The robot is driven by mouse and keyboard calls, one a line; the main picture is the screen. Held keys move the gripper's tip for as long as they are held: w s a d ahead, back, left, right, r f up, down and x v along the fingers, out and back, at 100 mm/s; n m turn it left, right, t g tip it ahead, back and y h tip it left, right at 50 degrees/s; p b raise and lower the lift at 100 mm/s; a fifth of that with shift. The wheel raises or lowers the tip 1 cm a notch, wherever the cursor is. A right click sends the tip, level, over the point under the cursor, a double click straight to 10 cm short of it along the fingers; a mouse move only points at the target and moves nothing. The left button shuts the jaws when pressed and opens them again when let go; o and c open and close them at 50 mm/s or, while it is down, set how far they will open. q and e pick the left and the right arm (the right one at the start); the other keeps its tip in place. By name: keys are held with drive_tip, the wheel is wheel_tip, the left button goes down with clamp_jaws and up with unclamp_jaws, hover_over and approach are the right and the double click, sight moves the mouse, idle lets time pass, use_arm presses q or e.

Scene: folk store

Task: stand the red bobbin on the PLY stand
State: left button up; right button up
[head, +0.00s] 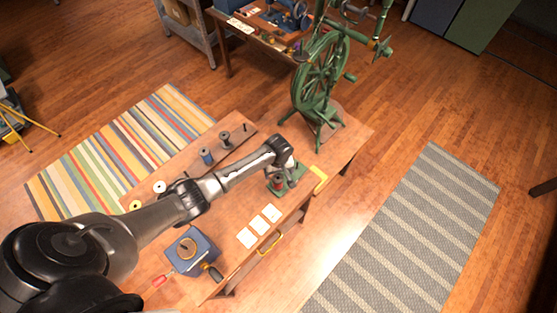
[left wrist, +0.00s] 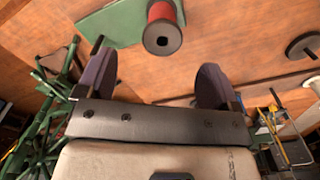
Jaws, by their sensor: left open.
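The red bobbin (head: 277,184), with dark ends, stands on a small green stand (head: 293,181) near the table's front edge. In the left wrist view the red bobbin (left wrist: 163,14) shows its dark end toward the camera, and the green stand (left wrist: 112,24) lies beside and under it. No lettering on the stand is legible, so I cannot tell whether it is the PLY stand. My left gripper (left wrist: 157,68) is open and empty. The bobbin is ahead of the gap between its fingers, apart from both. My right gripper is not in view.
A rack with a blue spool (head: 206,156) and a dark spool (head: 225,139) lies behind my arm. White cards (head: 259,225) and a blue box with a crank (head: 191,252) are at the front. A green spinning wheel (head: 322,75) stands at the table's far end.

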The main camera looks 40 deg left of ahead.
use_arm(q)
wheel_tip(320, 180, up, 9)
idle(0.4)
idle(0.5)
drive_tip(key=w+d+r+m+t+y, duration=0.1)
drive_tip(key=w+d+r+m+t, duration=0.15)
drive_tip(key=r+m, duration=0.45)
drive_tip(key=w+d+r+m+t, duration=0.1)
drive_tip(key=r+m+t, duration=0.3)
drive_tip(key=r+m, duration=0.25)
drive_tip(key=s+d+r+m+t+p, duration=0.1)
drive_tip(key=s+d+r+t+p, duration=0.1)
drive_tip(key=s+d+r, duration=0.3)
drive_tip(key=s+f+g+p, duration=0.2)
drive_tip(key=s+p, duration=0.1)
drive_tip(key=s, duration=1)
drive_tip(key=s+d+f+n+g+h+p, duration=0.1)
drive_tip(key=s+f+g+p, duration=0.2)
drive_tip(key=s, duration=1.1)
drive_tip(key=shift+s, duration=0.25)
